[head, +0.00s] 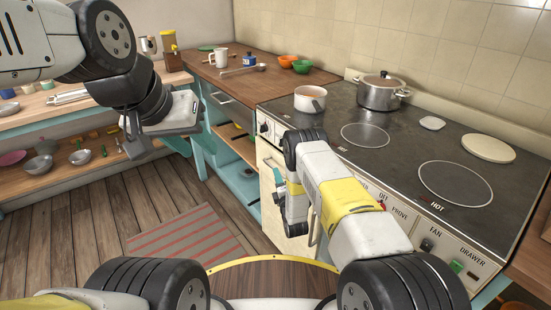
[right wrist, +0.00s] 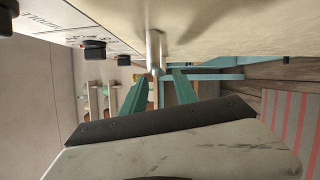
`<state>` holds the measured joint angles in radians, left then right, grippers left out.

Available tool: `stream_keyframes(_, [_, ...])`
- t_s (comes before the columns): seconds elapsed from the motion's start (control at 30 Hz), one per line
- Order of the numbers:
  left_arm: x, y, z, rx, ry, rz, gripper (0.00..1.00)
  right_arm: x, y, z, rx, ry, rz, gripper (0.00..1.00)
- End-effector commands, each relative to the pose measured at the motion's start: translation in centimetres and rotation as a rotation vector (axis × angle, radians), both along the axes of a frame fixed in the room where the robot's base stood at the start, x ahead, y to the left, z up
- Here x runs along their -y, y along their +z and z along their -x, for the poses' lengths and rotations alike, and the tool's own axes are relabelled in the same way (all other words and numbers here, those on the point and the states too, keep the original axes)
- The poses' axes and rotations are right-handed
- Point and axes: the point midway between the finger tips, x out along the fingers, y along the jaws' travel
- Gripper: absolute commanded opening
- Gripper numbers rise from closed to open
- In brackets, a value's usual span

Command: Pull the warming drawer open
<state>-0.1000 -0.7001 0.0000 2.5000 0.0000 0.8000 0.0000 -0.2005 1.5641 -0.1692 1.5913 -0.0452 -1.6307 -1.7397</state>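The stove's cream front (head: 268,165) faces me. I cannot tell which panel is the warming drawer; my right arm hides much of the front. In the right wrist view, a metal handle (right wrist: 155,48) stands out from a cream panel (right wrist: 230,25). My right gripper (right wrist: 161,73) has its two teal fingers apart, with the handle's end at the gap between their tips. I cannot tell whether they touch it. My left gripper (head: 136,138) is raised at the left, away from the stove; its finger gap is unclear.
A pot (head: 380,94) and a saucepan (head: 310,99) stand on the hob. A wooden counter (head: 262,87) with a mug and bowls adjoins it. Low shelves (head: 75,172) hold bowls at the left. A striped mat (head: 185,238) lies on the floor before the units.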

Motion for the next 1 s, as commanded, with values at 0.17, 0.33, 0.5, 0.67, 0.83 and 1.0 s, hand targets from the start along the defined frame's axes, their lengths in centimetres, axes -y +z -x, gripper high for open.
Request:
stream_keyframes(0.17, [0.0,0.0,0.0,0.0,0.0,0.0,0.36,-0.6,0.3,-3.0,0.002,-0.001,-0.002,0.35])
stream_keyframes(0.33, [0.0,0.0,0.0,0.0,0.0,0.0,0.36,-1.1,0.4,-4.7,0.0,0.0,-0.001,0.35])
stream_keyframes(0.5, [0.0,0.0,0.0,0.0,0.0,0.0,0.36,-1.3,0.4,-5.3,-0.001,0.0,-0.001,0.35])
stream_keyframes(0.67, [0.0,0.0,0.0,0.0,0.0,0.0,0.36,-1.3,0.4,-5.3,-0.001,0.0,-0.001,0.35])
stream_keyframes(0.83, [0.0,0.0,0.0,0.0,0.0,0.0,0.36,-1.2,0.4,-5.2,-0.001,0.0,-0.001,0.06])
stream_keyframes(1.0, [0.0,0.0,0.0,0.0,0.0,0.0,0.36,-1.2,0.4,-5.2,-0.001,0.0,-0.001,0.0])
